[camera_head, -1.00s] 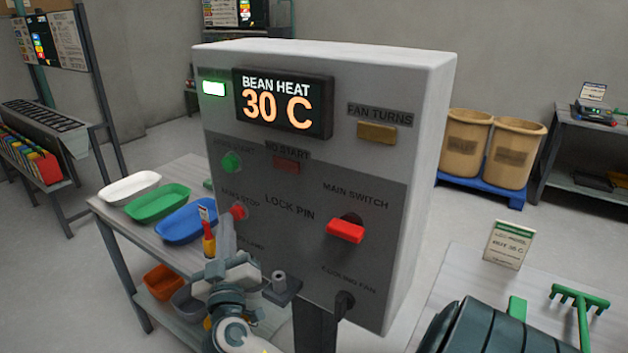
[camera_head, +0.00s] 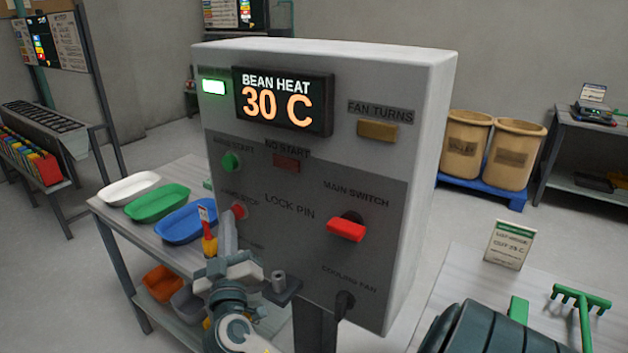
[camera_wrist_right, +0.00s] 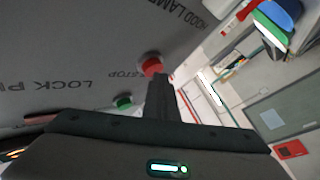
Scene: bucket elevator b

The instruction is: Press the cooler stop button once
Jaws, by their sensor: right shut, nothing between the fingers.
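The red stop button (camera_head: 239,211) sits at the lower left of the grey control box (camera_head: 310,245), below a green start button (camera_head: 231,161). The word before "STOP" on its label is hard to read. My right gripper (camera_head: 228,232) is shut and empty, pointing up just below and left of the red button. In the right wrist view the red button (camera_wrist_right: 151,65) is just beyond the tip of the closed fingers (camera_wrist_right: 162,82). I cannot tell whether they touch. The green button (camera_wrist_right: 124,102) also shows there. My left gripper is not in view.
A red main switch (camera_head: 345,230) sticks out at the box's right, with a dark cooling fan knob (camera_head: 344,301) below. The display (camera_head: 283,102) reads BEAN HEAT 30 C. Trays, including a blue one (camera_head: 188,221), lie on a table behind my right gripper.

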